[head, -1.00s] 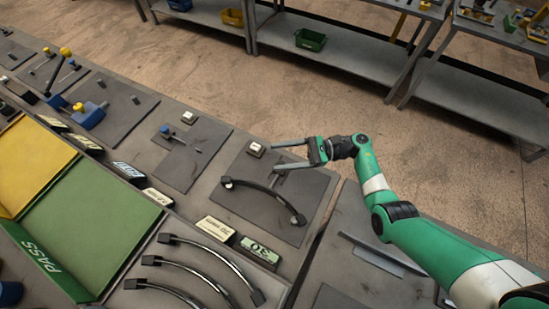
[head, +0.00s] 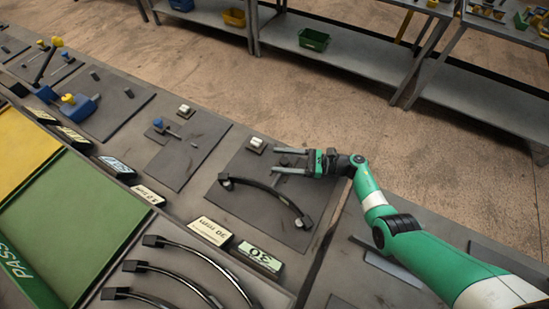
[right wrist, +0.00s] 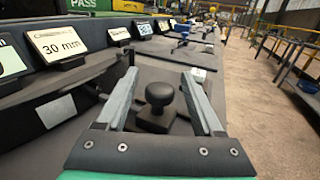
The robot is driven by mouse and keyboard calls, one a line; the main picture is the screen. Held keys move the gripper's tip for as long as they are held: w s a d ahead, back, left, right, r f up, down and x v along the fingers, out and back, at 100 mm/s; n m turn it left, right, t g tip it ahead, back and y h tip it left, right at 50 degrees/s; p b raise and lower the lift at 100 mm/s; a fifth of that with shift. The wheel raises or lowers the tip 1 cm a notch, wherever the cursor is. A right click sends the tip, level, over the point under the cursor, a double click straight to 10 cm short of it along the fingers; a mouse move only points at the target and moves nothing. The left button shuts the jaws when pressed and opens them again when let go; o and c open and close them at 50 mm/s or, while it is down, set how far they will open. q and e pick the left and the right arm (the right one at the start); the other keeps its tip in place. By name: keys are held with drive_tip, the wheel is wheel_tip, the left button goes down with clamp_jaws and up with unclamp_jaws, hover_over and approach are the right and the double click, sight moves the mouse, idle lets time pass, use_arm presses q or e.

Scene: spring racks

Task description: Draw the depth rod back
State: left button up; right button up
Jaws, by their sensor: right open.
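My right gripper (head: 276,160) is open over the dark mat with the curved black bow (head: 268,194). In the right wrist view, a black round knob on a square base (right wrist: 158,100) stands between its two grey fingers, with a gap on both sides. I cannot tell whether this knob belongs to the depth rod. A small blue piece with a thin rod (head: 166,130) lies on the mat to the left, away from the gripper. My left gripper is not in view.
A white-topped block (head: 255,144) sits just beyond the fingertips. A 30 mm card (head: 211,231) and a green-white card (head: 260,257) line the near edge. Several curved black handles lie in front. A larger blue fixture (head: 84,110) stands farther left.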

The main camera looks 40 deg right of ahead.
drive_tip(key=shift+x, duration=1.15)
clamp_jaws()
idle(0.5)
